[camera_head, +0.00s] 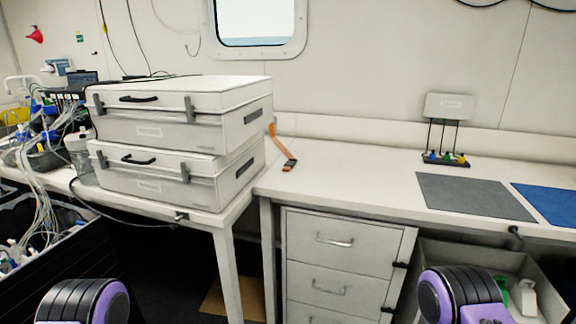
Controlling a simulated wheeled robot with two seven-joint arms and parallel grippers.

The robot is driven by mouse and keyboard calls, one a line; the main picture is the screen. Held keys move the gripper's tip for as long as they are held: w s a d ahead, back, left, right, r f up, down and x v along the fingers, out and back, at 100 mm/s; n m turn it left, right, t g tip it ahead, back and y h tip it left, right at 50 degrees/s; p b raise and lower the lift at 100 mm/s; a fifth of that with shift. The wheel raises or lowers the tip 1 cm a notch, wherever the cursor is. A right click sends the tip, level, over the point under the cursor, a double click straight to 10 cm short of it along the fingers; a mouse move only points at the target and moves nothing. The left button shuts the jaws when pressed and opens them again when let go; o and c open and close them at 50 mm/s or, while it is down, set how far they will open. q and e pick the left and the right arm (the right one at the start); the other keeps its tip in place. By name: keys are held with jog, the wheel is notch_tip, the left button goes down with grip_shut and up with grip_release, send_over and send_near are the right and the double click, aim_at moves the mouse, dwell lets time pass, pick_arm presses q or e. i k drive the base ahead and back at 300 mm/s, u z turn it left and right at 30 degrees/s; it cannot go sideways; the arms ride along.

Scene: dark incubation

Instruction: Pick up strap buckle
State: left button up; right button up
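An orange strap (280,146) hangs or lies along the right side of the stacked white cases, with its lower end on the white counter. A dark buckle (289,165) sits at its lower end, flat on the counter near the left end. Black and purple parts of my two arms show at the bottom edge, one at the left and one at the right, well below and apart from the buckle. Neither gripper shows in this view.
Two stacked white cases (180,135) stand left of the strap. Drawers (340,262) are under the counter (345,180), which is clear right of the buckle up to a grey mat (472,196), a blue mat (552,202) and a small rack (445,160). Cables clutter the left.

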aim_at(289, 163)
jog(key=z, duration=2.05)
jog(key=i, duration=1.15)
jog(key=u, duration=1.35)
